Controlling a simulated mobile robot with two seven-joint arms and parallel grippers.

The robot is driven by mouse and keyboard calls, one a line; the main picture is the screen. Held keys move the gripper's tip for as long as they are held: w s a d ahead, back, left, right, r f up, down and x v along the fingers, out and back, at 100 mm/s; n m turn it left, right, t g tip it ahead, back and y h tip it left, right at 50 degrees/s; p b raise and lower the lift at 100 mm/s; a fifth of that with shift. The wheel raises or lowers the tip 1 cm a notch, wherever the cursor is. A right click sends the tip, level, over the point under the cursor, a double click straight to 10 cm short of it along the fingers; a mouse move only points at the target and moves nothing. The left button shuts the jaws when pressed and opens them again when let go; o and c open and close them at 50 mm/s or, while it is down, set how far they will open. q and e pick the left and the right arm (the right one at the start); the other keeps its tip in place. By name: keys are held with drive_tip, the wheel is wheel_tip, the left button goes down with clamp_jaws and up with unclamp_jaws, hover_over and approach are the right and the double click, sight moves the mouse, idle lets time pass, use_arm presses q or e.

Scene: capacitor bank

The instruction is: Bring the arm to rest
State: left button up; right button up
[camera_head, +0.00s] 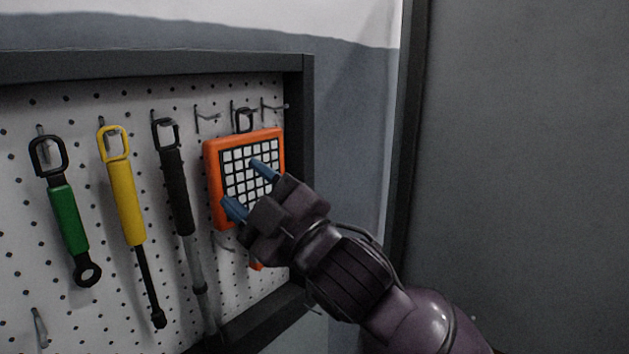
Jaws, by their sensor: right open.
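My right gripper (249,188) is in the middle of the head view, its arm (428,318) coming in from the lower right. Its two blue-tipped fingers are apart, with nothing seen between them. The fingers are in front of an orange device (213,165) with a grid of pale squares, which hangs by a black loop on a pegboard hook. The gripper hides the lower right part of the device. I cannot tell whether the fingertips touch it. My left gripper is not in view.
A white pegboard (80,105) in a dark frame (299,95) holds a green-handled tool (68,220), a yellow-handled tool (125,203) and a black-handled tool (175,190). Empty hooks (207,118) show near the top. A grey panel (520,150) fills the right, with open space before it.

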drive_tip(key=w+d+f+m+t+h, duration=0.25)
drive_tip(key=d+f+m+h, duration=0.45)
drive_tip(key=d+f, duration=0.55)
drive_tip(key=w+d+f+m+t+h, duration=0.1)
drive_tip(key=w+d+f+m+h, duration=0.25)
drive_tip(key=d+f+m, duration=0.85)
drive_tip(key=s+d+f+g+h, duration=0.1)
drive_tip(key=s+d+f+h, duration=0.15)
drive_tip(key=s+f, duration=0.45)
drive_tip(key=s+d+f+g+h, duration=0.2)
drive_tip(key=s+d+f, duration=0.15)
drive_tip(key=f, duration=0.85)
drive_tip(key=s+d+f+m+g+h, duration=0.1)
drive_tip(key=s+d+f+g+h, duration=0.1)
drive_tip(key=s+d+f, duration=0.3)
drive_tip(key=s+f+g, duration=0.1)
drive_tip(key=s+f, duration=0.3)
drive_tip(key=s, duration=0.3)
drive_tip(key=shift+s, duration=0.2)
